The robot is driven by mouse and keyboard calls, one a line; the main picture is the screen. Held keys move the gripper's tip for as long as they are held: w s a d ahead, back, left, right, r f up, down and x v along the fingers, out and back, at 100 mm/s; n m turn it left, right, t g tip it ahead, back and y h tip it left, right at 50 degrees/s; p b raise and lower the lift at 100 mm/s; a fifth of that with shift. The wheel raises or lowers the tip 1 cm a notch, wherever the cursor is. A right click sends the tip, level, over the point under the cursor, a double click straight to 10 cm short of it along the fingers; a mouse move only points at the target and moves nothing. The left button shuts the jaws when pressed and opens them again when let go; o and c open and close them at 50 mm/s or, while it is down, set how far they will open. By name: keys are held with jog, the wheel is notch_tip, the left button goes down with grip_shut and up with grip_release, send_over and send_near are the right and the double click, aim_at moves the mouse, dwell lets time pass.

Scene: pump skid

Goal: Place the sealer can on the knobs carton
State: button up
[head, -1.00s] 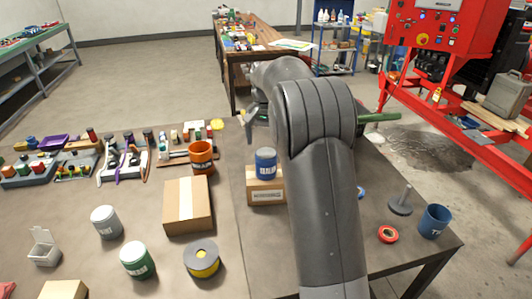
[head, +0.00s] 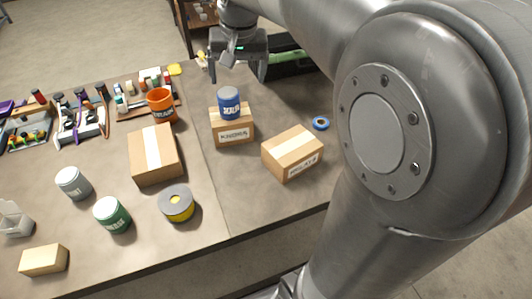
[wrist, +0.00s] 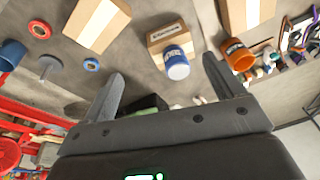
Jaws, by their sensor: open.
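A blue can with a white label, which looks like the sealer can (head: 229,103), stands upright on a small cardboard carton (head: 233,131). That carton's label seems to read KNOBS. My gripper (head: 237,70) is open and empty, beyond the can and above the table, not touching it. In the wrist view the blue can (wrist: 176,66) shows between the spread fingers of my gripper (wrist: 163,66), some way off. The carton (wrist: 165,37) lies behind it there.
A second taped carton (head: 292,150) stands to the right, and a larger carton (head: 155,160) to the left. The tabletop before the labelled carton is clear.

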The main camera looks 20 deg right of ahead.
jog(key=s+f+n+t, duration=0.1)
jog(key=s+f, duration=0.2)
jog(key=s, duration=0.7)
jog(key=s+a+f+n+t, duration=0.1)
jog(key=s+f+n+t, duration=0.1)
jog(key=s, duration=0.8)
jog(key=shift+s+a+f, duration=0.2)
jog(key=shift+s+f, duration=0.05)
jog(key=shift+f, duration=0.3)
